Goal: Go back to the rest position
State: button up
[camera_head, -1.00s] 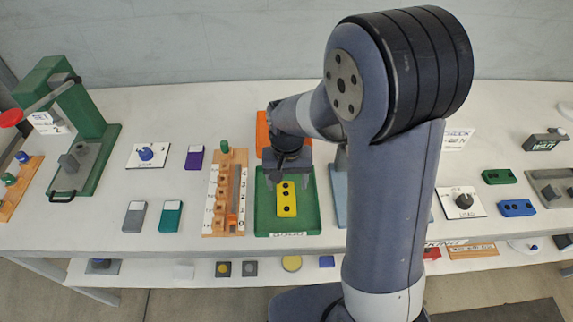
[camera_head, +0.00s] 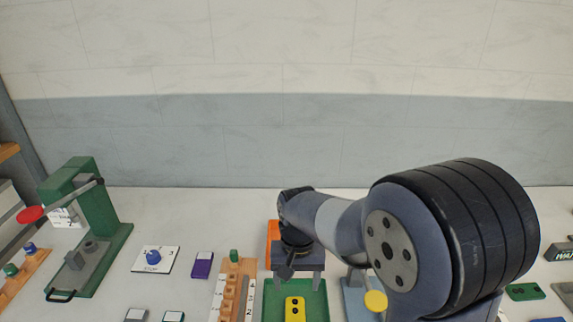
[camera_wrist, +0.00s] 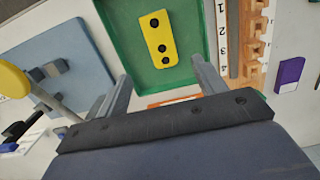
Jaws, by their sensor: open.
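My gripper (camera_head: 299,283) is open and empty above the back part of the green tray (camera_head: 273,298). In the wrist view its two fingers (camera_wrist: 160,88) stand apart with nothing between them. A yellow block with dark holes (camera_head: 294,307) lies in the tray, in front of the gripper in the head view. The block also shows whole in the wrist view (camera_wrist: 158,38), apart from the fingers. My arm reaches in from the right and hides part of the bench.
A green press (camera_head: 95,220) with a red-knobbed lever stands at the left. A wooden numbered rack (camera_head: 232,285) is left of the tray. A blue-grey plate (camera_wrist: 66,65) with a yellow-knobbed lever (camera_head: 375,301) is on the tray's other side. A purple block (camera_head: 202,265) lies further left.

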aim_at(296, 316)
jog(key=f, duration=1.2)
jog(key=shift+s+p, duration=0.3)
jog(key=shift+s, duration=0.05)
